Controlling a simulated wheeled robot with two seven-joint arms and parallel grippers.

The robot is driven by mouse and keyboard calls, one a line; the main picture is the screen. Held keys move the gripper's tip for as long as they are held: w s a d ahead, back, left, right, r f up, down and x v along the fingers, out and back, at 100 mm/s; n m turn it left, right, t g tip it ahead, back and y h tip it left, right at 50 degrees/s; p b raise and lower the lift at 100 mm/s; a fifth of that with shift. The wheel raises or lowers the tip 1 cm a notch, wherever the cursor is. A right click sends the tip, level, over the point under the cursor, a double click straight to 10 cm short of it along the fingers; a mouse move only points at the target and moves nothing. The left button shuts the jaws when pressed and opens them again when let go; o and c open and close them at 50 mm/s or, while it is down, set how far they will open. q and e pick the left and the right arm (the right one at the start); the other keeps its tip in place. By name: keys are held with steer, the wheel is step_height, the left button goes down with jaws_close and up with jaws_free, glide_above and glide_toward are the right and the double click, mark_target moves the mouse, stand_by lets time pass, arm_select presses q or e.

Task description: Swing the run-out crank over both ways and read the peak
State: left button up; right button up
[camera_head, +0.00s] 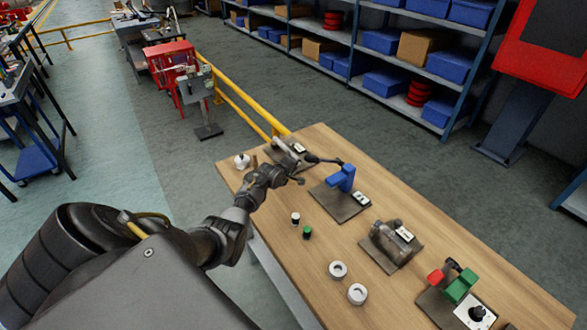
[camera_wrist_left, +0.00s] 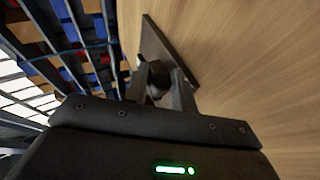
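The run-out device, with a dark base plate (camera_head: 292,152) and a pale readout tag, sits at the far end of the wooden bench. A dark thin arm with a knob end (camera_head: 338,161) reaches right from it. My left gripper (camera_head: 292,178) is at its near side and partly covers it. In the left wrist view the two fingers (camera_wrist_left: 162,90) stand apart, on either side of a dark round part (camera_wrist_left: 158,80) near the dark plate (camera_wrist_left: 166,48). I cannot tell whether they touch it. The readout figures are too small to read. My right gripper is not in view.
A yellow rail (camera_head: 250,108) runs behind the bench's far end.

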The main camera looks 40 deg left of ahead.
arm_select(q)
steer(key=shift+s, duration=0.1)
steer(key=v, duration=1)
steer(key=shift+s+r, duration=0.2)
steer(key=shift+s, duration=0.05)
stand_by(0.3)
